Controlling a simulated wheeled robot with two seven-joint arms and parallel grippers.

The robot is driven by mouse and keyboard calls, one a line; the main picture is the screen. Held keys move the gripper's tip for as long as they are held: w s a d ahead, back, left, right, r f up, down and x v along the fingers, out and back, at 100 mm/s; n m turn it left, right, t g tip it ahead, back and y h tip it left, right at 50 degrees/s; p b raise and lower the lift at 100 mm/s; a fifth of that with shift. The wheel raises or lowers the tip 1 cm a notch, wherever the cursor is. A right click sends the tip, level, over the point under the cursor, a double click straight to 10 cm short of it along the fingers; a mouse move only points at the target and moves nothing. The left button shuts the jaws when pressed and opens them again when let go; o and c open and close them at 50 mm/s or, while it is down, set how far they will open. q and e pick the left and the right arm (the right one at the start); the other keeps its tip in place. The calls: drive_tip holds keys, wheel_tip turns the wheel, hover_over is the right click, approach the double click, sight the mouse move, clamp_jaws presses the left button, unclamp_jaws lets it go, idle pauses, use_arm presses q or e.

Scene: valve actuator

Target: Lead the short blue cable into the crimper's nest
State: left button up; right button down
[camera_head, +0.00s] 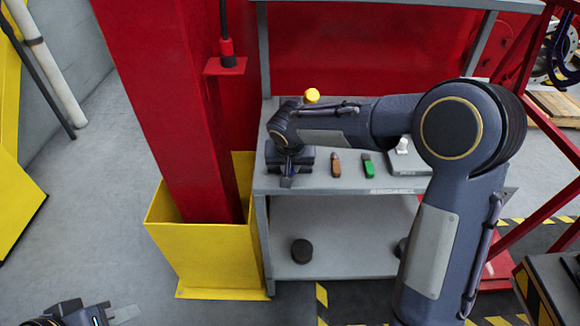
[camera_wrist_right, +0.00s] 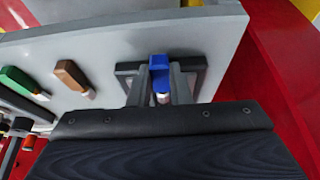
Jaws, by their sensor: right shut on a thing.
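The short blue cable (camera_wrist_right: 158,68) shows in the right wrist view as a blue block with a pale tip. My right gripper (camera_wrist_right: 160,85) is shut on it, one grey finger on each side. In the wrist view a dark frame, apparently the crimper (camera_wrist_right: 197,82), lies close around the fingers. In the head view it seems to be the dark block (camera_head: 304,158) at the bench's left end, with my right gripper (camera_head: 287,178) at it. Its nest is hidden, so I cannot tell whether the cable touches it. My left gripper (camera_head: 112,316) is partly visible at the lower left, away from the bench.
A brown cable (camera_head: 336,165) and a green cable (camera_head: 368,166) lie on the grey bench (camera_head: 330,187), right of the dark block. A yellow ball (camera_head: 312,95) shows behind my right arm. A red column (camera_head: 170,100) in a yellow guard (camera_head: 210,258) stands left of the bench.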

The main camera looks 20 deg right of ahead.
drive_tip(key=shift+w+d, duration=0.15)
drive_tip(key=shift+w, duration=0.35)
drive_tip(key=shift+w+d, duration=0.15)
drive_tip(key=shift+w, duration=0.35)
drive_tip(key=c, duration=1.3)
unclamp_jaws()
drive_tip(key=shift+o, duration=0.2)
drive_tip(key=v, duration=0.7)
drive_tip(key=shift+r, duration=0.4)
drive_tip(key=shift+s+a, duration=0.1)
drive_tip(key=shift+s, duration=0.05)
